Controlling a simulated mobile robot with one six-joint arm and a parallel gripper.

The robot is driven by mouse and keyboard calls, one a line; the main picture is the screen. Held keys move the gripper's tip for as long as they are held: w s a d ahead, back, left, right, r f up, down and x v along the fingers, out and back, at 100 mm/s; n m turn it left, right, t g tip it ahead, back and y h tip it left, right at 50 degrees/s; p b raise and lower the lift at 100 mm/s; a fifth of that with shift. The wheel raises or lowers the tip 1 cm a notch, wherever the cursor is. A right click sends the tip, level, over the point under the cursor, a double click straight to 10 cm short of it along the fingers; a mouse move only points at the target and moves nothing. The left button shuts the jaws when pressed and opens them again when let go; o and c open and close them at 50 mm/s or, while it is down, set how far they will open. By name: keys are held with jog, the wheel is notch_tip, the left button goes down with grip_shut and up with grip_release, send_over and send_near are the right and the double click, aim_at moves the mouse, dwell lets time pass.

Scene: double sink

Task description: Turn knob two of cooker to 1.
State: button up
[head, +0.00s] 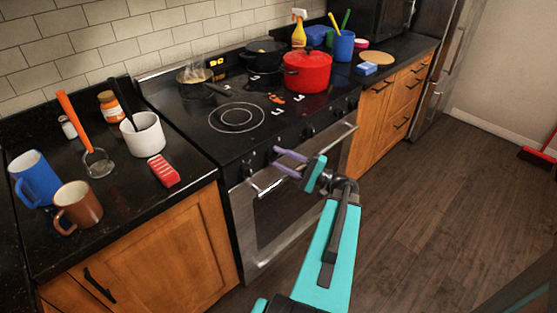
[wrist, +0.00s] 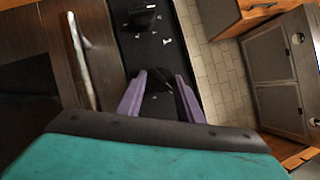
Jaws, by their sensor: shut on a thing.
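The cooker (head: 200,125) has a black glass top and a row of dark knobs along its front edge. One knob (head: 248,170) shows to the left of my gripper, and others (head: 309,132) show to the right. My gripper (head: 275,157) has purple fingers, which are at the front panel, at what looks like the second knob from the left. In the wrist view the fingers stand either side of a dark knob (wrist: 161,76) on the black panel and are shut on it. The knob's pointer and its setting are too dark to read.
The oven door handle (head: 330,150) runs just below the knobs. A red pot (head: 307,72), a black pot (head: 264,55) and a steaming pan (head: 195,76) stand on the cooktop. Mugs and a red-and-white block (head: 164,170) sit on the left counter.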

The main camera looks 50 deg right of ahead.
jog(key=shift+d+m, duration=0.15)
jog(key=shift+m, duration=0.35)
jog(key=o, duration=1)
jog(key=shift+f, duration=0.1)
